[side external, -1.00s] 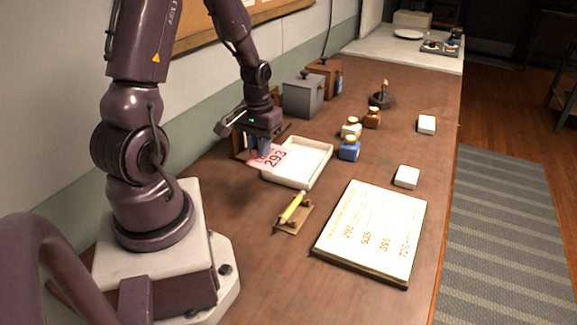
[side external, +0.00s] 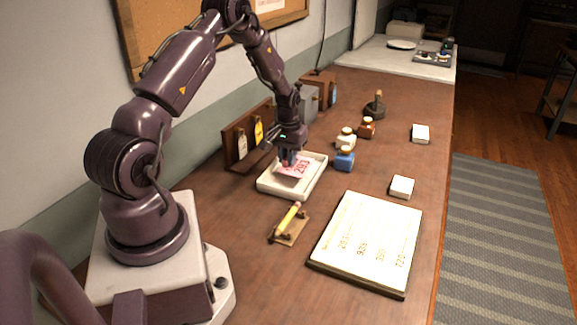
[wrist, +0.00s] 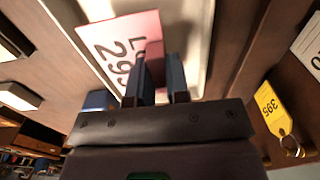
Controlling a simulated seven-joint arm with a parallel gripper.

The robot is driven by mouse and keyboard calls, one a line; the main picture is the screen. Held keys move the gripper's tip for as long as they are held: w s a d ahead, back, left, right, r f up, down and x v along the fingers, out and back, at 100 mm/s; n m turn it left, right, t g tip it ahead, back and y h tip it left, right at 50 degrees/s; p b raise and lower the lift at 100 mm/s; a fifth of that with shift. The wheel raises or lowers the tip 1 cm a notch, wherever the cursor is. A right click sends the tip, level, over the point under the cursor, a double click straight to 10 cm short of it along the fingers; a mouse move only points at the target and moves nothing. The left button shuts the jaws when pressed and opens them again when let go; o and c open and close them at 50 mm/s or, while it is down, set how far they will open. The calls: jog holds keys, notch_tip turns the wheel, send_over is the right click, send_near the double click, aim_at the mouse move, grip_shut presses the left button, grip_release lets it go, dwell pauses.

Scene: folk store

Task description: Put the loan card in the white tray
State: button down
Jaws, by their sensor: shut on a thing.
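The loan card (side external: 297,168) is pink and white with the number 293, and it also shows in the wrist view (wrist: 112,48). My gripper (side external: 287,161) is shut on the card near one edge; its two fingers (wrist: 158,82) show in the wrist view. The white tray (side external: 272,188) is a shallow rectangular tray on the counter, and its rim also shows in the wrist view (wrist: 215,50). The card is over the tray's inside. I cannot tell whether it touches the tray floor.
A wooden rack with a yellow tag (side external: 258,130) and a white tag (side external: 241,144) stands behind the tray. A blue bottle (side external: 344,161) stands close to its right.

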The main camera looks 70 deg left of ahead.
jog(key=shift+w+a+f, duration=0.15)
jog(key=shift+f, duration=1.6)
jog(key=c, duration=1.1)
grip_release()
jog(key=shift+f, duration=0.1)
